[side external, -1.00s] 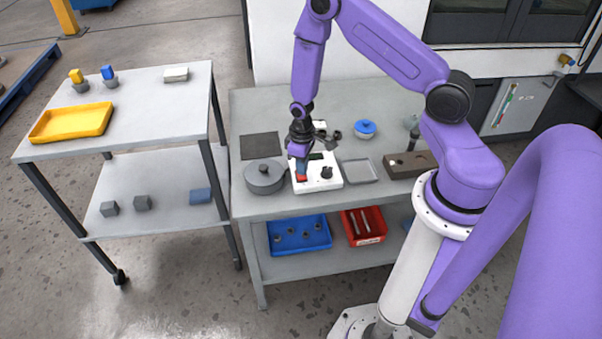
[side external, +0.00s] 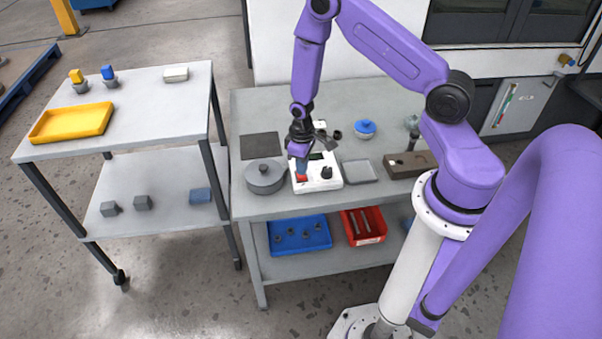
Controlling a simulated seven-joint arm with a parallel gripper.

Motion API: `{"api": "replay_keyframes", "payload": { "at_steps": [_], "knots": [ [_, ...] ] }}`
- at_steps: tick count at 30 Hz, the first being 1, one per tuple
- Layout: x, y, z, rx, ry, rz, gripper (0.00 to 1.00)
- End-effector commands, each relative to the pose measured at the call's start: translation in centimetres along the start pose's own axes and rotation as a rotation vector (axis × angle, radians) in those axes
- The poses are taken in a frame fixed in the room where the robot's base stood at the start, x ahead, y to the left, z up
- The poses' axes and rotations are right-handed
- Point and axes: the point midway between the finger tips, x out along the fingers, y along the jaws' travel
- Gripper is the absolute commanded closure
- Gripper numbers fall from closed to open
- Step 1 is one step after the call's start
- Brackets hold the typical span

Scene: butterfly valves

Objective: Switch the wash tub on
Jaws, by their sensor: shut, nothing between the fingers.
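A white box-shaped unit (side external: 326,184), which looks like the wash tub, sits on the grey workbench. It has a red switch (side external: 301,178) at its front left, a black knob (side external: 326,172) and a small dark display (side external: 316,156). My gripper (side external: 301,170) is shut and empty, pointing down directly over the red switch. Its tips are at or just above the switch; I cannot tell whether they touch. The gripper partly hides the switch and the unit's left side, so the switch's position is unclear.
A grey lidded pot (side external: 265,178) stands close on the left of the unit, and a grey tray (side external: 359,171) on its right. Behind are a dark mat (side external: 260,146) and a blue-lidded pot (side external: 365,129). A brown block (side external: 420,160) lies further right.

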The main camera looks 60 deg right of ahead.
Motion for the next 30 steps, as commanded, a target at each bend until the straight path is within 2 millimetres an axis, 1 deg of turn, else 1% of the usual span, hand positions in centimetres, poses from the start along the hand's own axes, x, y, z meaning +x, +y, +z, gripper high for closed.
{"api": "replay_keyframes", "payload": {
  "at_steps": [30],
  "knots": [
    [1.3, 0.0, -0.1, 0.000, 0.001, 0.000, 1.00]
  ]
}}
